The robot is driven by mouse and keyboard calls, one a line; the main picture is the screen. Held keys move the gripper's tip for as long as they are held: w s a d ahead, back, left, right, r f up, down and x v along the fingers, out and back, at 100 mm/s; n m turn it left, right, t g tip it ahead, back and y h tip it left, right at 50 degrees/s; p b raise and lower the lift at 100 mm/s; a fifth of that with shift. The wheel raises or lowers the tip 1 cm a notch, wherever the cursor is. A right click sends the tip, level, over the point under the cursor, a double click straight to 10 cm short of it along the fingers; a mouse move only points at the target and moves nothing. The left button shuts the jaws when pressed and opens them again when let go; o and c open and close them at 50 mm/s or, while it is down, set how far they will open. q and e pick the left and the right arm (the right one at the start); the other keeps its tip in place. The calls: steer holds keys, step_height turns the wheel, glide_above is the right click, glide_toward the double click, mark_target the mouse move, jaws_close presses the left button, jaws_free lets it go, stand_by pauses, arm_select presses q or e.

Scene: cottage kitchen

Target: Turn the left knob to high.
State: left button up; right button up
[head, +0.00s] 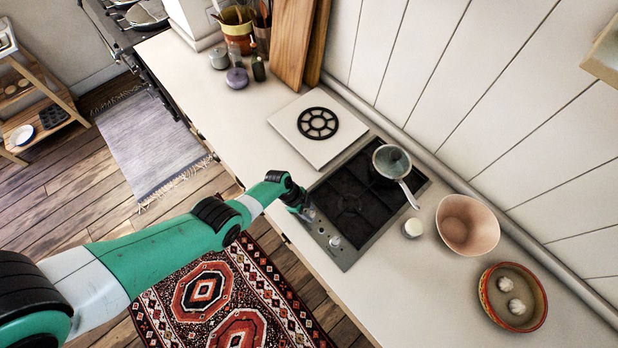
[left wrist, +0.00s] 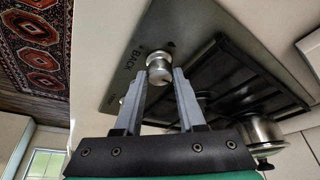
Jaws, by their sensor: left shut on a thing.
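The cooktop (head: 366,222) is a dark two-burner hob set in the counter, with silver knobs along its front left edge. My left gripper (head: 302,212) reaches down to the left knob (head: 309,215). In the left wrist view the fingers (left wrist: 159,76) are shut on the silver left knob (left wrist: 160,66), one on each side of it. The label BACK is printed on the panel beside this knob. The right knob (head: 335,241) stands free, apart from the gripper. The knob's exact setting cannot be read. My right gripper is not in view.
A lidded saucepan (head: 391,162) sits on the back burner, its handle pointing to the front right. A white board with a black trivet (head: 318,123) lies left of the hob. A small white jar (head: 413,228), a pink bowl (head: 467,224) and a dish (head: 490,300) stand to the right.

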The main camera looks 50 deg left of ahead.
arm_select(q)
jaws_close()
